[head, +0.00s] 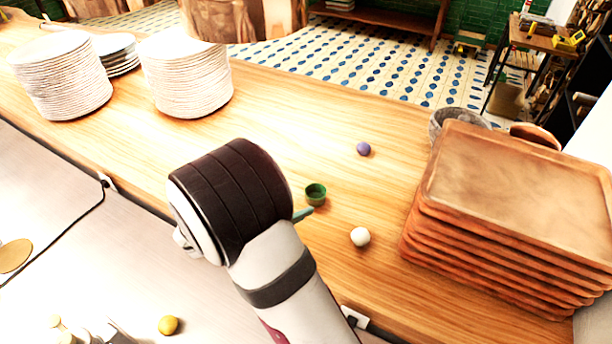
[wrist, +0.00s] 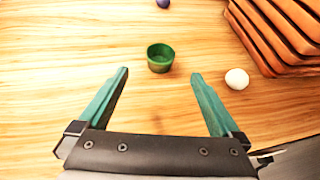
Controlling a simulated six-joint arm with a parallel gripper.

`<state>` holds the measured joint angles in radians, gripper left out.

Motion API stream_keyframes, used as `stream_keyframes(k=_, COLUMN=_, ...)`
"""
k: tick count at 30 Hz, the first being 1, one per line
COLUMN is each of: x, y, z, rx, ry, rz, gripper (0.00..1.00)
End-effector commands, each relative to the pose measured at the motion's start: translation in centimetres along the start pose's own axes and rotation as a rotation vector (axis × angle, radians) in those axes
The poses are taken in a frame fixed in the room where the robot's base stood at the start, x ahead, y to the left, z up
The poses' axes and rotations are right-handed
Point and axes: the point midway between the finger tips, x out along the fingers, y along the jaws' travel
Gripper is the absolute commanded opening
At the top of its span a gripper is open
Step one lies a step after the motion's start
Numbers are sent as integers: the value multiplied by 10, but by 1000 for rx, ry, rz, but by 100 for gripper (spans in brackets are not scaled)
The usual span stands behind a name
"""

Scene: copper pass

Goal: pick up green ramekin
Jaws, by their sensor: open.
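The green ramekin (head: 316,194) stands upright on the wooden counter, just right of my arm's end in the head view. In the wrist view the green ramekin (wrist: 160,58) lies a little beyond my fingertips, between their lines and apart from both. My gripper (wrist: 159,74) is open and empty, with its two teal fingers spread. In the head view my arm hides most of the gripper, and only a teal fingertip (head: 302,215) shows beside the ramekin.
A white ball (head: 360,237) lies right of the ramekin, and a purple ball (head: 364,149) lies behind it. A stack of wooden trays (head: 520,190) stands at right. White plate stacks (head: 187,75) stand at back left. A yellow ball (head: 168,325) is at front left.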

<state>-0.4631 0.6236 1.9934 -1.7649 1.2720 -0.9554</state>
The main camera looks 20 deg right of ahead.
Motion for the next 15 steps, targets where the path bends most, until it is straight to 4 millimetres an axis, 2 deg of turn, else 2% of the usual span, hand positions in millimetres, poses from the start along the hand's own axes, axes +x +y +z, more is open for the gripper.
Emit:
stream_keyframes(k=1, x=16, y=-2, z=0, rx=1, ry=1, rz=-7, gripper=100)
stream_keyframes(k=3, x=34, y=-2, z=0, rx=2, ry=1, rz=-7, gripper=100)
stream_keyframes(k=10, x=69, y=-2, z=-1, rx=4, ry=2, rz=-6, gripper=100)
stream_keyframes(k=15, x=103, y=-1, z=-2, rx=6, ry=2, rz=-6, gripper=100)
